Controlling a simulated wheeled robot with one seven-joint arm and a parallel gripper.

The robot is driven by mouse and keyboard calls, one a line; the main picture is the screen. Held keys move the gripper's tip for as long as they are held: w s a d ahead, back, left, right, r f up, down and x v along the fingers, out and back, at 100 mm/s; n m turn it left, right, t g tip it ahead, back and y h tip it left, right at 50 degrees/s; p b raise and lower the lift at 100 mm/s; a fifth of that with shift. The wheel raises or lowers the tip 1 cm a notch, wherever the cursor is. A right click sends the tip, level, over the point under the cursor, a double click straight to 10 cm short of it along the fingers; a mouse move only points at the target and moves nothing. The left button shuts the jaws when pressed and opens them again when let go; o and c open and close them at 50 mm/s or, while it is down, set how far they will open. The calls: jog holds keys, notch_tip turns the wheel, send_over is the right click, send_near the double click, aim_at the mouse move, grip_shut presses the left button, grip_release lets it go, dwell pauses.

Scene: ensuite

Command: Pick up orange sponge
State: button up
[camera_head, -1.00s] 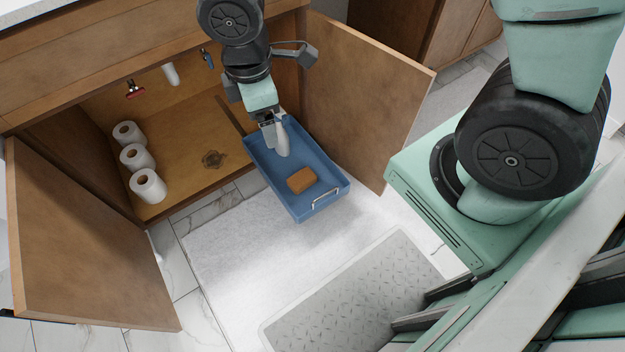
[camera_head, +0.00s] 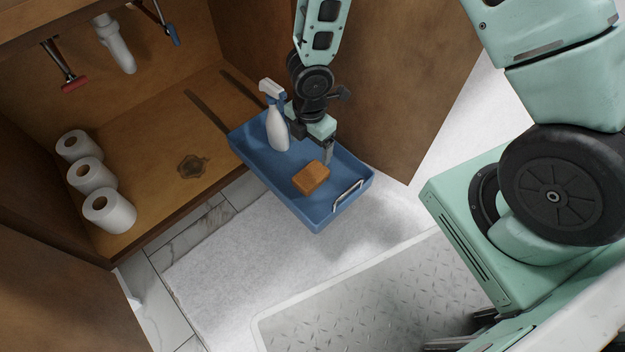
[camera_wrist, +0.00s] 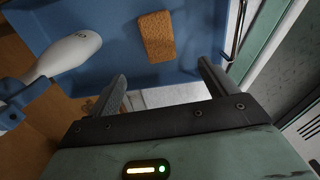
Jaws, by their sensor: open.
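The orange sponge (camera_head: 311,177) lies flat in the front part of a blue tray (camera_head: 322,221), near its handle. In the wrist view the sponge (camera_wrist: 157,36) is at the top, beyond the fingertips and nearly centred between them. My gripper (camera_head: 328,156) is over the tray, just behind and to the right of the sponge in the head view. In the wrist view my gripper (camera_wrist: 160,82) shows two fingers apart with nothing between them. The sponge is fully visible and untouched.
A white spray bottle (camera_head: 277,130) stands in the tray, left of my gripper. The open cabinet door (camera_head: 385,90) is close on the right. Several toilet paper rolls (camera_head: 110,210) stand in the cabinet at left. A white mat (camera_head: 215,265) lies on the floor in front.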

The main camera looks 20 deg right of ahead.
jog(key=b, duration=0.5)
send_over(311, 173)
jog(key=f, duration=0.8)
jog(key=shift+s+a+f, duration=0.15)
jog(key=shift+s+a, duration=0.05)
jog(key=shift+s, duration=0.15)
jog(key=f+b, duration=0.1)
jog(key=f, duration=0.1)
jog(key=f+b, duration=0.4)
jog(key=shift+w+d+f, duration=0.15)
jog(key=shift+w, duration=0.15)
jog(key=c, duration=1.1)
